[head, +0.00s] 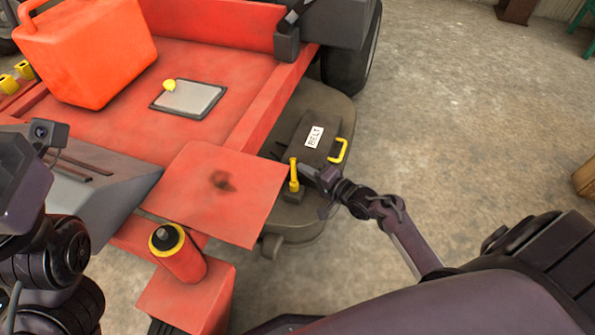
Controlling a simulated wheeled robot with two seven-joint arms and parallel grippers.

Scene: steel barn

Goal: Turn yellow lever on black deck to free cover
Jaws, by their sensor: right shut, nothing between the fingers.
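The black deck (333,208) sits low beside the red machine. On it is a dark cover (334,132) with a white "BELT" label (314,137) and a yellow handle (341,151) at its right edge. The yellow lever (294,175) stands upright at the near edge of the cover. My right gripper (308,172) is shut with nothing in it, its tip close to the right side of the lever; I cannot tell whether they touch.
A red panel (218,190) overhangs just left of the lever. An orange fuel can (90,50), a grey plate (188,98) with a yellow knob, and a red-yellow canister (177,252) are on the machine. A black wheel (350,60) stands behind the deck.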

